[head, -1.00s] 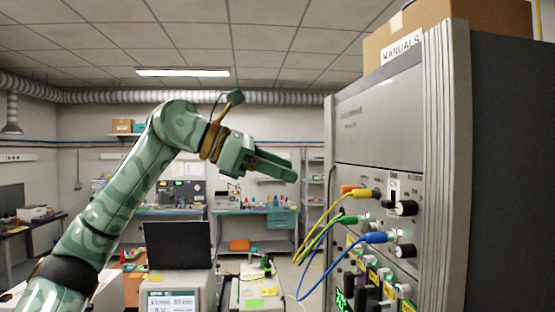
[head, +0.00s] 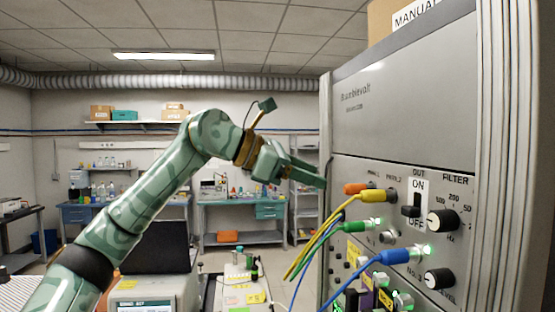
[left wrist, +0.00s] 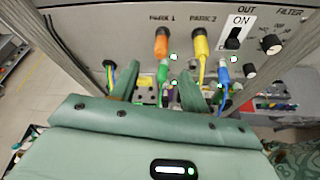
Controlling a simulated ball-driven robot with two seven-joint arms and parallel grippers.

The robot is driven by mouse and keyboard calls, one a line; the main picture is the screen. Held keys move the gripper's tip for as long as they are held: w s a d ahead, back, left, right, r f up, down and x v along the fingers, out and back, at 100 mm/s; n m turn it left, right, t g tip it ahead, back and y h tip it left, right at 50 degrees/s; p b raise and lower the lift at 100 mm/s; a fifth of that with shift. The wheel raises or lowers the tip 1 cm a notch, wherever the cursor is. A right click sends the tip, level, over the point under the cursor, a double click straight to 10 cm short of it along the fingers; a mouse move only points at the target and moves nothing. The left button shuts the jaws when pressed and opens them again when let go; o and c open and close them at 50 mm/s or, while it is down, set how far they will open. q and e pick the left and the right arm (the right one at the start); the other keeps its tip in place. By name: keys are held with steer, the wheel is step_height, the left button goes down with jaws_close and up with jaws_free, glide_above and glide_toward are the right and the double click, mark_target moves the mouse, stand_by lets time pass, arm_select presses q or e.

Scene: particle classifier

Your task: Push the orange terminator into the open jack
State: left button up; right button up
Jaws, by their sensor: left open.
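The orange terminator (head: 355,188) sits in the PARK 1 socket on the front panel; it also shows in the left wrist view (left wrist: 161,42). A bare silver jack (head: 388,237) lies between the green plug (head: 370,222) and the blue plug (head: 393,257). I cannot tell for sure that it is the open jack. My left gripper (head: 320,181) is in front of the panel, left of the terminator and apart from it. In the left wrist view its two fingers (left wrist: 159,70) are spread and empty, below the terminator. My right gripper is out of view.
A yellow plug (head: 378,196) is in PARK 2, close beside the terminator. Yellow, green and blue cables hang in front of the panel. An ON/OFF switch (head: 414,204) and black knobs (head: 442,220) are to the right. A bench instrument (head: 155,290) stands low in front.

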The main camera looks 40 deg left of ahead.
mark_target(345, 188)
arm_select(q)
steer(key=p+x, duration=0.1)
steer(key=x, duration=0.5)
steer(key=shift+d, duration=0.15)
steer(key=shift+w+d+f, duration=0.2)
steer(key=shift+w+f, duration=0.05)
steer(key=shift+w, duration=0.25)
jaws_close()
steer(key=shift+s, duration=0.1)
steer(key=shift+a, duration=0.1)
